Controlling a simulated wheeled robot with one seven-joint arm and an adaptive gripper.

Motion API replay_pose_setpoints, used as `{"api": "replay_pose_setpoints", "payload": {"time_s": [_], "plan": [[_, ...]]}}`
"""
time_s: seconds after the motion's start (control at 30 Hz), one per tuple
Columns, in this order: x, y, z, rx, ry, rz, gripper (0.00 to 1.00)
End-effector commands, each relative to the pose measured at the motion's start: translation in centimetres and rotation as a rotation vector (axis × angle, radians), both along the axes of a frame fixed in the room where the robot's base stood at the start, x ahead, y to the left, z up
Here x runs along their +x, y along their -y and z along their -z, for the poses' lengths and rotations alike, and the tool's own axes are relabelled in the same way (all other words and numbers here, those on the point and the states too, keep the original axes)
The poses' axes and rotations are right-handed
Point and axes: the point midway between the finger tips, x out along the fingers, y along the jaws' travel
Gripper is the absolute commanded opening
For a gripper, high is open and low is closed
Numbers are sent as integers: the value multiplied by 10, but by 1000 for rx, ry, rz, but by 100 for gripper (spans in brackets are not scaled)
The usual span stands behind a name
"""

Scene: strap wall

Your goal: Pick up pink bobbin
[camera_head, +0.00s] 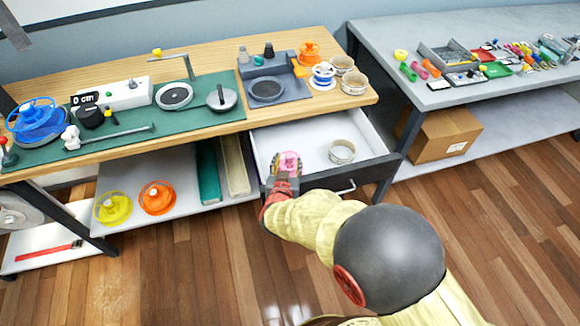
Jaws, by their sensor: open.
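The pink bobbin (290,160) is in the open white drawer (318,133), near the drawer's front left. My gripper (287,168) reaches in over the drawer's front edge and is at the bobbin, with its fingers around the bobbin's near part. The jaws are open. My gripper and wrist hide the lower part of the bobbin, so I cannot tell whether the fingers touch it.
A cream ring-shaped roll (342,151) lies in the drawer to the right of the bobbin. The dark drawer front with its handle (346,187) lies close to my arm. The wooden bench top (215,122) overhangs behind. A cardboard box (440,133) sits on the right shelf.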

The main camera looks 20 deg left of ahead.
Motion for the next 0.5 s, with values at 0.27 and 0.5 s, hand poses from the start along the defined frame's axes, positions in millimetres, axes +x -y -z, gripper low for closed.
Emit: {"api": "replay_pose_setpoints", "payload": {"time_s": [0.27,0.5], "plan": [[27,-4,14,-1,-2,0,43],[28,-5,12,-1,-1,-1,43]]}}
